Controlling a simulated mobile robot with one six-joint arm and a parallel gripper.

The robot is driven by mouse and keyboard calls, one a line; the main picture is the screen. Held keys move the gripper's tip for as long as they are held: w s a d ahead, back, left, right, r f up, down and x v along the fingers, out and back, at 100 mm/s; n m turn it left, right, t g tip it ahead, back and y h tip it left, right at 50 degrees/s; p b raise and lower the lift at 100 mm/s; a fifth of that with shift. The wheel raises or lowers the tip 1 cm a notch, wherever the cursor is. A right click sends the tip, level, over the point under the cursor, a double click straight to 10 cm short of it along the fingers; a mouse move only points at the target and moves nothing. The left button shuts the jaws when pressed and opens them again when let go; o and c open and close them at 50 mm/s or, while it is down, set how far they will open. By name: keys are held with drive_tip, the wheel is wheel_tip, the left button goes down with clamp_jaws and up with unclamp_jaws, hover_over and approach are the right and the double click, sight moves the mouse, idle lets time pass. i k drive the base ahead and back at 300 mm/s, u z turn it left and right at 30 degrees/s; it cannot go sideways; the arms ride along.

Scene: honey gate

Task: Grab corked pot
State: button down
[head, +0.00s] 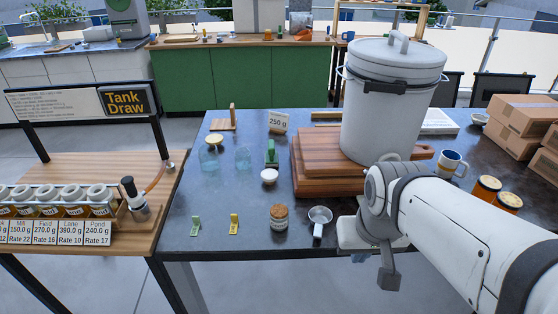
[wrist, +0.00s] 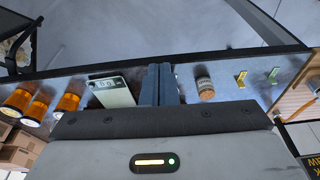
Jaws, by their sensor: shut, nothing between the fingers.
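The corked pot (head: 279,216) is a small, squat brown jar with a pale label and a cork top. It stands upright near the front edge of the dark table in the head view. It also shows in the wrist view (wrist: 205,88), just right of my fingers. My gripper (head: 388,278) is at the table's front edge, right of the pot and apart from it, with its fingers pointing down. In the wrist view my gripper (wrist: 159,84) is shut and empty, its two fingers together.
Yellow (head: 234,223) and green (head: 196,226) clips lie left of the pot. A large white canister (head: 388,105) stands on wooden boards (head: 312,178).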

sight(279, 213)
drive_tip(key=k, duration=1.2)
drive_tip(key=z, duration=0.15)
drive_tip(key=i, duration=1.65)
drive_tip(key=u, duration=0.8)
